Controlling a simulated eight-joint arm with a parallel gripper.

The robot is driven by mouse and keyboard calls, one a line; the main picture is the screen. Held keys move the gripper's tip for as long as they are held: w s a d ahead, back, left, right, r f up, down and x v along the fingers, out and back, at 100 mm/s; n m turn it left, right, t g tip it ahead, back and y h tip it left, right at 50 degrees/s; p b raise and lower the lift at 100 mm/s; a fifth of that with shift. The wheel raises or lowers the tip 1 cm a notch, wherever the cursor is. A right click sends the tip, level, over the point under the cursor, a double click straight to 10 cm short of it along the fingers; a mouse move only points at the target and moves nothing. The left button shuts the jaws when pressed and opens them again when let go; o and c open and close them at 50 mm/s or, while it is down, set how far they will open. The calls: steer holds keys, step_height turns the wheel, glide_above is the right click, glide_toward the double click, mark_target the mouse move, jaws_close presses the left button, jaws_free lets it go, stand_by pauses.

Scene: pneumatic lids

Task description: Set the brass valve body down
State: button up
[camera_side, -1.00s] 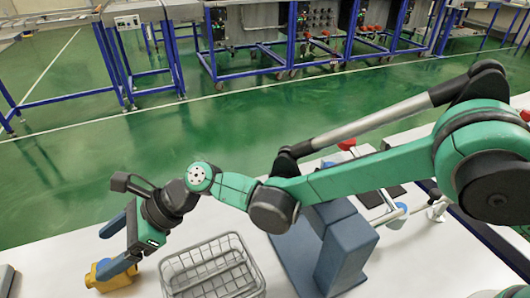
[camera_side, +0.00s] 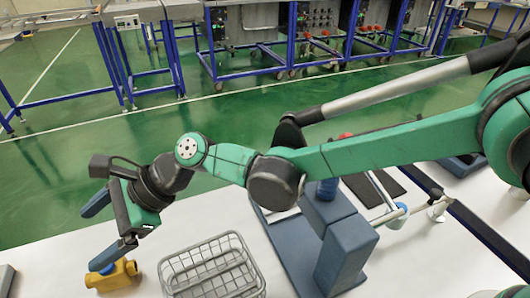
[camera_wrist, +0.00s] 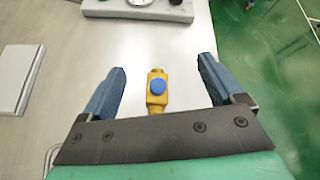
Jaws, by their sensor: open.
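The brass valve body (camera_side: 112,276) is yellow with a blue round cap on top. It rests on the white table at the lower left of the side view. In the wrist view the valve body (camera_wrist: 157,93) lies between and beyond the spread fingers, touching neither. My gripper (camera_side: 103,234) is open and empty, above the valve body. Its blue fingers are wide apart in the wrist view (camera_wrist: 160,85). In the side view the near finger overlaps the space just above the valve body.
A grey wire basket (camera_side: 212,270) stands right of the valve body. A blue-grey block fixture (camera_side: 345,255) stands farther right. A grey plate (camera_wrist: 17,78) lies at the left of the wrist view, and a grey base with a round dial (camera_wrist: 140,8) is at its top.

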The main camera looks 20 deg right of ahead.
mark_target(115, 267)
steer(key=n, duration=0.3)
steer(key=shift+s+f+n+h, duration=0.2)
steer(key=shift+f+n+h, duration=0.1)
steer(key=n, duration=0.3)
steer(key=shift+s+d+f+n+t, duration=0.2)
steer(key=shift+f+n+t, duration=0.1)
steer(key=shift+n+t, duration=0.1)
steer(key=n+h, duration=0.1)
steer(key=n, duration=0.6)
steer(key=d+f+n+t+h, duration=0.1)
steer(key=n, duration=0.5)
steer(key=s+n+t, duration=0.1)
steer(key=n, duration=0.6)
steer(key=shift+d+f+n+h, duration=0.3)
steer(key=shift+d+f+h, duration=0.05)
steer(key=shift+f+h, duration=0.05)
steer(key=shift+w+n+t, duration=0.1)
steer(key=shift+n+t, duration=0.2)
steer(key=shift+w+a+f, duration=0.1)
steer(key=shift+a+f, duration=0.1)
steer(key=shift+f, duration=0.05)
steer(key=shift+x, duration=2.45)
